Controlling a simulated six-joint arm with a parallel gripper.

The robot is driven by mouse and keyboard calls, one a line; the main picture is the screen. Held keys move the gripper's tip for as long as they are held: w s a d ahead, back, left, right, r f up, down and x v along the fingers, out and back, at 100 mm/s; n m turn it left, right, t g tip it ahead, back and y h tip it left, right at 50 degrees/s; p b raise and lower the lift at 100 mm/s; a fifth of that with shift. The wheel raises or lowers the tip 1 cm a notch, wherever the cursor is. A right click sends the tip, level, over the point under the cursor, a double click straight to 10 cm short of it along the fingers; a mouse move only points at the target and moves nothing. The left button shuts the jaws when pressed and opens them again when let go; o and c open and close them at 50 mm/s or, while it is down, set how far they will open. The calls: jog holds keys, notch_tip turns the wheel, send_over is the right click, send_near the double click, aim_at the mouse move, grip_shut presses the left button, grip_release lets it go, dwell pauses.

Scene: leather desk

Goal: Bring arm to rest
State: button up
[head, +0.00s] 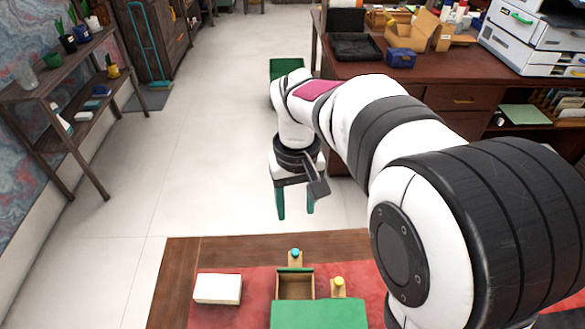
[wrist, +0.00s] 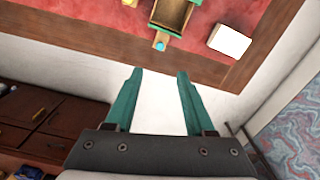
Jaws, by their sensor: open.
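My gripper (head: 296,203) hangs beyond the far edge of the desk in the head view, fingers pointing down. Its two green fingers are apart with nothing between them. In the wrist view my gripper (wrist: 158,90) is open over the pale floor, and the desk edge lies ahead of the fingertips. My white and black arm reaches from the lower right across the head view and hides part of the desk's right side.
On the desk's red leather top (head: 255,282) are a white box (head: 218,289), an open wooden drawer (head: 296,286) at a green box (head: 318,315), a blue-topped piece (head: 295,255) and a yellow-topped piece (head: 339,284). A shelf (head: 75,95) stands left; a cluttered desk (head: 440,70) stands behind.

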jog(key=s+d+m+y, duration=0.1)
jog(key=s+d+m, duration=0.2)
jog(key=s, duration=2)
jog(key=m, duration=0.4)
jog(key=shift+d+f+m+y, duration=0.25)
jog(key=shift+f+m+y, duration=0.05)
jog(key=shift+m+y, duration=0.1)
jog(key=shift+w, duration=0.1)
